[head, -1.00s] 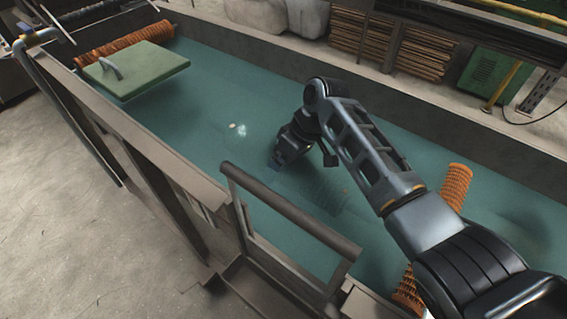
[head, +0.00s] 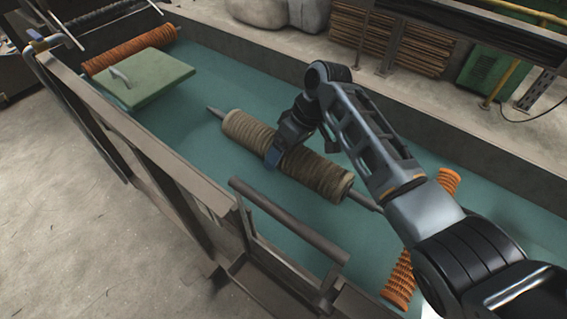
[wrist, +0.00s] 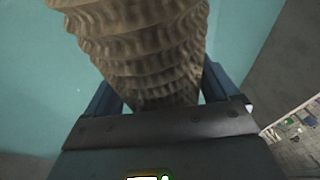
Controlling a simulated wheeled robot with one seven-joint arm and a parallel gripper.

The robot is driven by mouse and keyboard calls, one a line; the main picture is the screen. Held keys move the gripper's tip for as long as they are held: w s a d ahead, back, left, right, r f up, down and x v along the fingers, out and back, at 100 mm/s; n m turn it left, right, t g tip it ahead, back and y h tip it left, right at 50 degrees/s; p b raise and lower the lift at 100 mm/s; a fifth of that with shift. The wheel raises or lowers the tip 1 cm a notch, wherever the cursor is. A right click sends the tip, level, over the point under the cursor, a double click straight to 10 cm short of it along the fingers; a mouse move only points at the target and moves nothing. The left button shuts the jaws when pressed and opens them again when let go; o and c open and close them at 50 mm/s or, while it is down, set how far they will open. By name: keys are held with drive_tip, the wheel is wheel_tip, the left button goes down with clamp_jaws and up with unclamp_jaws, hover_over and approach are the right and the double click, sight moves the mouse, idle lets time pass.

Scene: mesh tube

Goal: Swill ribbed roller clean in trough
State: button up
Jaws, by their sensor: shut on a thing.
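The ribbed roller (head: 318,172) is brownish tan with a dark axle end showing at each side. It lies slantwise over the teal water in the trough (head: 200,115), at or just above the surface. My gripper (head: 274,156) is shut on the roller near its middle. In the wrist view the roller (wrist: 140,45) runs up between the two fingers (wrist: 155,95), its wavy ribs looking dull and brown. My arm hides part of the right-hand axle. I cannot tell how much dirt is on the ribs.
An orange ribbed roller (head: 128,52) lies at the trough's far left end, by a green board with a handle (head: 150,78). Another orange roller (head: 398,282) is partly behind my arm. A metal rail (head: 290,222) stands at the near wall. Open water surrounds the held roller.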

drive_tip(key=shift+r+p, duration=2)
drive_tip(key=shift+r, duration=0.7)
wheel_tip(320, 180, up, 14)
